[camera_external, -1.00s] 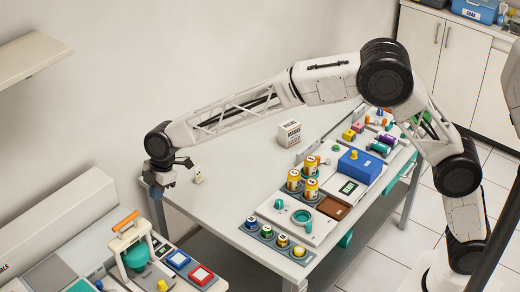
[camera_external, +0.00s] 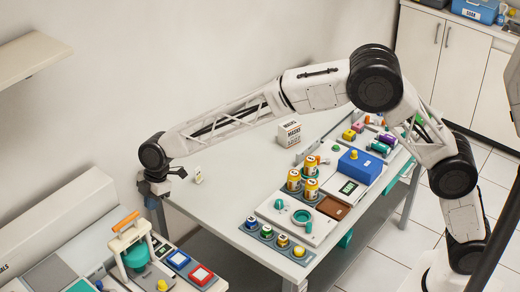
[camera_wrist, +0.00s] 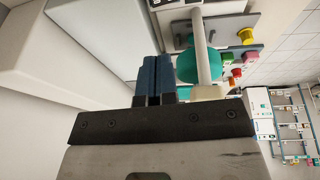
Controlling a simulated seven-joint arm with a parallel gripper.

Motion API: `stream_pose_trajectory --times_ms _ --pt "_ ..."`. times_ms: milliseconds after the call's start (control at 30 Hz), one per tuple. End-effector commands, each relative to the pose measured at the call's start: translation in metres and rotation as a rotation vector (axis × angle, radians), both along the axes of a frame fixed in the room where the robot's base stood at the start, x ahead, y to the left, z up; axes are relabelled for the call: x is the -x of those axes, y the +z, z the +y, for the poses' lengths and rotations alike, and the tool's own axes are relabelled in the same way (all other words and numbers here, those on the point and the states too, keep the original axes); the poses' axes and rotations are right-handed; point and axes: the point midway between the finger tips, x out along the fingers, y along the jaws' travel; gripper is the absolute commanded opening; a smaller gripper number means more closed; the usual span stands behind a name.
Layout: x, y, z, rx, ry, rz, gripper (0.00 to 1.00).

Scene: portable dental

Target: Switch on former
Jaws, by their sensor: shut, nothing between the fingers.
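The former (camera_external: 128,236) stands at the lower left of the external view. It has a white frame, an orange handle (camera_external: 126,221) and a teal dome. A yellow knob (camera_external: 162,285) sits at its front. My gripper (camera_external: 152,200) is shut and empty, above and slightly behind the former. In the wrist view, the blue fingers (camera_wrist: 153,78) are together, beside the teal dome (camera_wrist: 190,68) and a white post. A yellow knob (camera_wrist: 247,36) shows farther off, with green and reddish buttons near it.
The large table (camera_external: 225,185) to the right carries jars, a blue box (camera_external: 360,166), a white masks box (camera_external: 289,133) and a small white item (camera_external: 199,175). A wall shelf (camera_external: 30,58) is at upper left. The table's left half is mostly clear.

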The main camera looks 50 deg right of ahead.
Motion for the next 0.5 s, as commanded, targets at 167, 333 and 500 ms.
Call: stream_pose_trajectory --times_ms 167,333,500 --pt "-0.001 -0.024 0.007 0.001 0.001 0.002 0.00" --pt "-0.003 -0.049 0.014 0.001 0.001 0.002 0.00" --pt "-0.005 -0.074 0.022 0.002 0.001 0.002 0.00"
